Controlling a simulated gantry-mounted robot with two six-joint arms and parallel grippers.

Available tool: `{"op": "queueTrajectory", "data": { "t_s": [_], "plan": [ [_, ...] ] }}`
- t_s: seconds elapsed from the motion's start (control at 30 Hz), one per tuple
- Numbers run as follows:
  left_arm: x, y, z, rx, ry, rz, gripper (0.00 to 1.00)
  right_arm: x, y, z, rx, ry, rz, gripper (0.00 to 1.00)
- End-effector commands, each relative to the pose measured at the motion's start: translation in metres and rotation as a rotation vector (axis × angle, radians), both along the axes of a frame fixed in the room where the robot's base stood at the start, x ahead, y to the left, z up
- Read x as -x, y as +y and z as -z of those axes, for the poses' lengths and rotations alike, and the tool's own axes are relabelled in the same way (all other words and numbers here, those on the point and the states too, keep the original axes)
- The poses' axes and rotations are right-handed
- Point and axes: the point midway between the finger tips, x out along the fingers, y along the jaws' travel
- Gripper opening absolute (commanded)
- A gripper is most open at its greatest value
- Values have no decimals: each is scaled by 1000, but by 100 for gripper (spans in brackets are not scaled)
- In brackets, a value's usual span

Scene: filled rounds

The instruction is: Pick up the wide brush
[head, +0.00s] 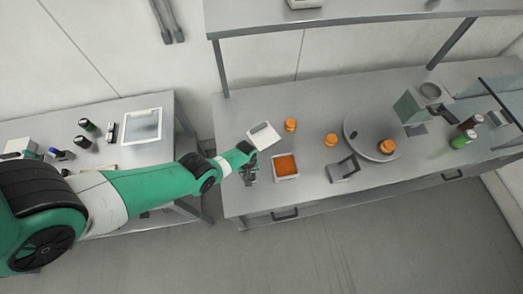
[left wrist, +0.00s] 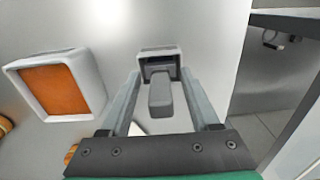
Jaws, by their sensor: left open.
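In the left wrist view, a thing with a grey block-like handle and a pale, dark-fronted head, which looks like the wide brush (left wrist: 160,97), lies between my left gripper's fingers. My left gripper (left wrist: 160,80) is open, one finger on each side of it, with gaps visible. I cannot tell the height of the fingers over the table. In the head view, my left gripper (head: 250,178) is over the left front part of the right table (head: 310,185), and the brush there is too small and covered to make out.
A white tray with orange filling (head: 285,167) is close right of the gripper; it also shows in the wrist view (left wrist: 88,65). Orange jars (head: 290,125), a grey stand (head: 343,170) and a round plate (head: 358,124) stand farther right. The table edge is near the gripper.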

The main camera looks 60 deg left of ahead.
Motion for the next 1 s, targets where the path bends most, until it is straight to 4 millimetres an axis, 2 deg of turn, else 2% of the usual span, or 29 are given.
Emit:
{"op": "queueTrajectory", "data": {
  "t_s": [0.27, 0.37, 0.63, 1.0],
  "plan": [
    [4, 4, 3, -1, -1, -11, 62, 0, 0, 2, 0, -1, 0, 54],
    [3, 4, 3, -1, -1, -11, 48, 0, 0, 2, 0, -1, 0, 54],
    [3, 4, 3, -1, -1, -11, 0, 0, 0, 2, 0, -1, 0, 54],
    [3, 4, 3, -1, -1, -10, 0, 0, 0, 2, 0, -1, 0, 54]
  ]
}}
